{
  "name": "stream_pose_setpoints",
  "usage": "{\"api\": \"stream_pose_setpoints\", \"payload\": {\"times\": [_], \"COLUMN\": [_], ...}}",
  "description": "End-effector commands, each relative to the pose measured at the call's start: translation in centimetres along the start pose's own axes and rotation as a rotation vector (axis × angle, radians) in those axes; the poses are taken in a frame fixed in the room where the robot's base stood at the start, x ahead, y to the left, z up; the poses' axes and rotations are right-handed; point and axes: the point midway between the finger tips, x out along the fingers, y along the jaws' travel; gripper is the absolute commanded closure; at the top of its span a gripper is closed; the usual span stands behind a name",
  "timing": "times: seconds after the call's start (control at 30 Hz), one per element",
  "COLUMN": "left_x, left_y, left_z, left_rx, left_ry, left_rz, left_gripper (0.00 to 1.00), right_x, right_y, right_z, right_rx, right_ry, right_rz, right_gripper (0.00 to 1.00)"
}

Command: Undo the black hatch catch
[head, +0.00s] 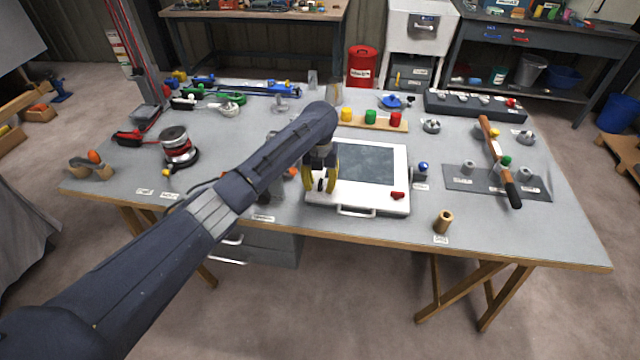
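A white hatch (357,208) with a dark window (368,163) lies flat near the front middle of the table. It has a handle (356,212) on its front edge and a red catch (397,195) at its front right. My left gripper (320,187) points down over the hatch's front left, its two yellow-sided fingers apart. A small dark shape shows between the fingertips; I cannot tell if it is the black catch or part of the gripper. The black catch is not clearly seen elsewhere. My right gripper is out of view.
A wooden board (380,122) with yellow, green and red pieces sits behind the hatch. A blue-topped knob (423,167) stands close to its right. A brown cylinder (443,221) stands at the front edge. A grey plate (470,183) with a long-handled tool (496,158) is further right.

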Motion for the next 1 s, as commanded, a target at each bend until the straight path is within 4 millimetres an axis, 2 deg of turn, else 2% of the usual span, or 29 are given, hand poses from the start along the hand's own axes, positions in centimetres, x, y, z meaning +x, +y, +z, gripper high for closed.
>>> {"api": "stream_pose_setpoints", "payload": {"times": [0.3, 0.6, 1.0], "left_x": [0.06, 0.04, 0.03], "left_y": [-0.01, -0.01, 0.03], "left_z": [0.0, 0.0, 0.02], "left_rx": [0.0, 0.0, -0.028], "left_ry": [0.0, 0.0, 0.0], "left_rz": [0.0, 0.0, 0.0], "left_gripper": [0.68, 1.0, 1.0], "right_x": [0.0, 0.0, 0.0], "right_y": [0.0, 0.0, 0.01], "right_z": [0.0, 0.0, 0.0], "right_rx": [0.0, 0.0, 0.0], "right_ry": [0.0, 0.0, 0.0], "right_rz": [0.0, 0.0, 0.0], "right_gripper": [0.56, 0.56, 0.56]}}
